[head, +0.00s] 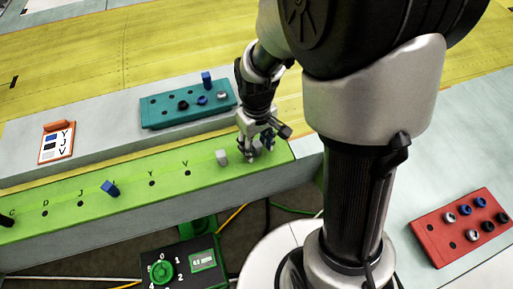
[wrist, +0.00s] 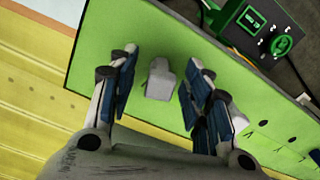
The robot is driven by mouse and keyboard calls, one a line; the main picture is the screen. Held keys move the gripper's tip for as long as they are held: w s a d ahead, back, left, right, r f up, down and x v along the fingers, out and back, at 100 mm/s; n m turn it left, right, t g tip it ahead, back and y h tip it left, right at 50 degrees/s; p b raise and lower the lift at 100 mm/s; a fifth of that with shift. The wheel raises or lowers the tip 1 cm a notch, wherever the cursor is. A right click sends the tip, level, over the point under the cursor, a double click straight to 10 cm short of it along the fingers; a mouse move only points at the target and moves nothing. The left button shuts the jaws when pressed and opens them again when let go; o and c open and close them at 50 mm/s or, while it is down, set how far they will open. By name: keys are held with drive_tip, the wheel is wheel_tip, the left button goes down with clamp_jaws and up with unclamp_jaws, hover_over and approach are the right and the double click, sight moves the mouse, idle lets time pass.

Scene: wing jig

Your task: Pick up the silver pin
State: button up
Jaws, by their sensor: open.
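A silver pin (head: 222,157) stands on the green strip (head: 120,205), just left of my gripper in the head view. In the wrist view the silver pin (wrist: 160,79) appears between the two fingers, with a gap on each side. My gripper (head: 258,146) is open and low over the right end of the green strip; its spread fingers also show in the wrist view (wrist: 163,62). Nothing is held. Whether the fingertips reach down to the pin's height I cannot tell. Another silver pin (head: 222,95) sits in the teal block (head: 160,107).
A blue pin (head: 110,188) stands farther left on the green strip. A red block (head: 440,222) with silver and blue pins lies at right. A card (head: 57,146) lies at left.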

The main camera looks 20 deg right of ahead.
sight(256, 143)
clamp_jaws()
idle(0.5)
drive_tip(key=shift+r, duration=0.15)
wheel_tip(256, 143, up, 20)
drive_tip(key=p, duration=0.4)
